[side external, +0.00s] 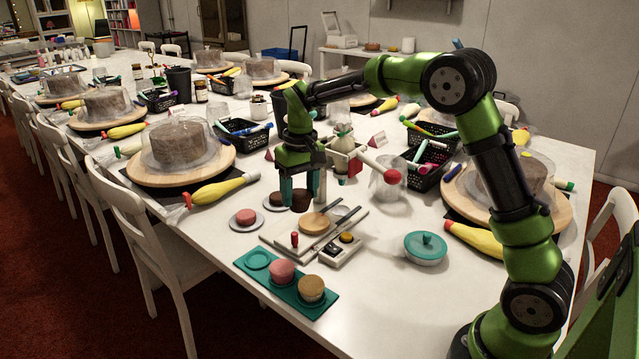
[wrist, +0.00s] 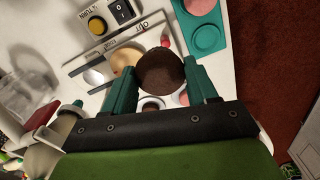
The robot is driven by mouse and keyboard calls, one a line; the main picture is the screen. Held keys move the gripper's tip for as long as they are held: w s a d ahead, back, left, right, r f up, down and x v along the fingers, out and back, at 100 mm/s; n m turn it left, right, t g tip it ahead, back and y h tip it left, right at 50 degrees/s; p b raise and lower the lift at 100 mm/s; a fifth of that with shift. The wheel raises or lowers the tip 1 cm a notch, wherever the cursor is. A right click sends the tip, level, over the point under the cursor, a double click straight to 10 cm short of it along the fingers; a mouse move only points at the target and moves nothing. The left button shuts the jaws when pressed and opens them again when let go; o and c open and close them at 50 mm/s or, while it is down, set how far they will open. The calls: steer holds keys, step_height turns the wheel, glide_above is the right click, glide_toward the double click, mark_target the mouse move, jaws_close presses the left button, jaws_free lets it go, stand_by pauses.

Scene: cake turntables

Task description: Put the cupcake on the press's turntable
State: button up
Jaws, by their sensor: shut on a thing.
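My gripper (side external: 301,192) has teal fingers and is shut on a dark brown cupcake (side external: 301,203). In the wrist view the cupcake (wrist: 161,72) sits between the two fingertips (wrist: 160,82). It is held above the table, just behind and left of a small round wooden disc (side external: 314,222) on a white board (side external: 290,240). The wooden disc (wrist: 125,60) is partly covered by a finger in the wrist view. A white stand with a red-knobbed lever (side external: 380,170) is behind and right of my gripper; I cannot tell for sure that it is the press.
A teal tray (side external: 258,278) in front holds a pink and a tan cupcake, its left recess empty. A pink cake (side external: 245,217) and a dark one (side external: 277,200) sit on small plates. A button box (side external: 341,249) and teal-lidded bowl (side external: 425,248) are to the right.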

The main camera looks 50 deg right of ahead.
steer(key=s+d+f, duration=0.2)
steer(key=s+d, duration=0.3)
steer(key=s, duration=0.4)
glide_above(315, 224)
steer(key=shift+n, duration=0.3)
step_height(315, 224, down, 4)
steer(key=shift+w+f, duration=0.1)
steer(key=shift+f, duration=1.95)
steer(key=shift+f, duration=0.2)
steer(key=o, duration=1.1)
steer(key=shift+c, duration=0.2)
steer(key=shift+r, duration=0.1)
